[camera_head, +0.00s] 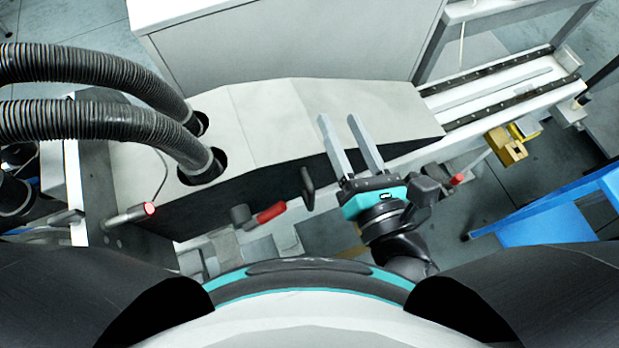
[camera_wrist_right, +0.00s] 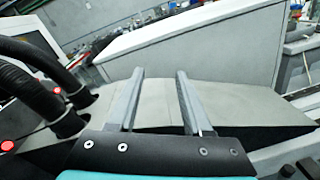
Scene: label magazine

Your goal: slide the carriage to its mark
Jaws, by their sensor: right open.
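A long light-grey housing (camera_head: 270,115) with a dark front side lies across the middle of the head view, in line with a rail track (camera_head: 490,92) on the right. I cannot tell for sure whether this housing is the carriage, and I make out no clear mark. A black handle (camera_head: 308,188) stands at its front side. My right gripper (camera_head: 339,120) is open and empty, its two fingers pointing away from me over the housing's front edge, to the right of the black handle. The housing also shows beyond the fingers in the right wrist view (camera_wrist_right: 240,105). My left gripper is out of view.
Two thick ribbed hoses (camera_head: 90,120) enter the housing's left end. A red-handled lever (camera_head: 268,213) is at the front. A yellow block (camera_head: 507,147) sits by the rail, and a blue frame (camera_head: 560,215) stands at right. A large grey cabinet (camera_head: 290,40) is behind.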

